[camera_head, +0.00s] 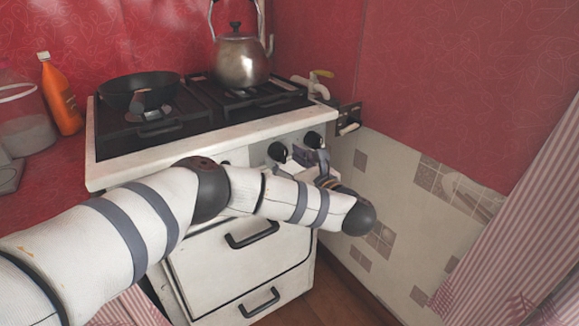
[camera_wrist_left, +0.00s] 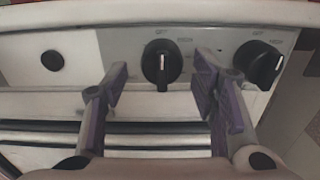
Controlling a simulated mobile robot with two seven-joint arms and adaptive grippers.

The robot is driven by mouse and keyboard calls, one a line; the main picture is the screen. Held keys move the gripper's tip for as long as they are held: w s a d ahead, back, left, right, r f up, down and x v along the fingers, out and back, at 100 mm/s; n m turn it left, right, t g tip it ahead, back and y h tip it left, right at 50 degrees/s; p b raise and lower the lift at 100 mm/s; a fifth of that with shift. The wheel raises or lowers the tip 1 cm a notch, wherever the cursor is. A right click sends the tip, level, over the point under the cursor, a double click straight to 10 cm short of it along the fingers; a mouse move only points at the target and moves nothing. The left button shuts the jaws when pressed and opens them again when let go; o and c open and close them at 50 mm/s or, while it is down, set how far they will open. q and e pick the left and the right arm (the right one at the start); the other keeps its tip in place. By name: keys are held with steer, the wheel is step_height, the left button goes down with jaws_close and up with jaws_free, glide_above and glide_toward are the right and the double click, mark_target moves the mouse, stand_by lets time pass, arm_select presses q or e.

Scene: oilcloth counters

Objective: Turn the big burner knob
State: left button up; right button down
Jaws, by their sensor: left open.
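Two round black knobs sit on the white stove's front panel, and I cannot tell for sure which is the big one. In the wrist view the left knob (camera_wrist_left: 161,62) has its white mark upright near the OFF label, and the right knob (camera_wrist_left: 259,63) looks turned at a slant. In the head view the left knob (camera_head: 277,152) and right knob (camera_head: 313,140) show beyond my arm. My left gripper (camera_head: 318,158) is at the panel, partly hidden by my wrist. In the wrist view its open fingers (camera_wrist_left: 162,72) stand either side of the left knob; contact is not visible.
The stove (camera_head: 205,138) carries a black pan (camera_head: 138,86) and a steel kettle (camera_head: 240,60). Drawer handles (camera_head: 252,234) are below the panel. A small black round button (camera_wrist_left: 52,60) sits left of the knobs. A tiled wall (camera_head: 400,190) stands close on the right.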

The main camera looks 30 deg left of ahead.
arm_select(q)
steer(key=shift+w+a+r, duration=0.25)
steer(key=shift+a+r, duration=0.1)
steer(key=c, duration=1.1)
steer(key=shift+c, duration=0.2)
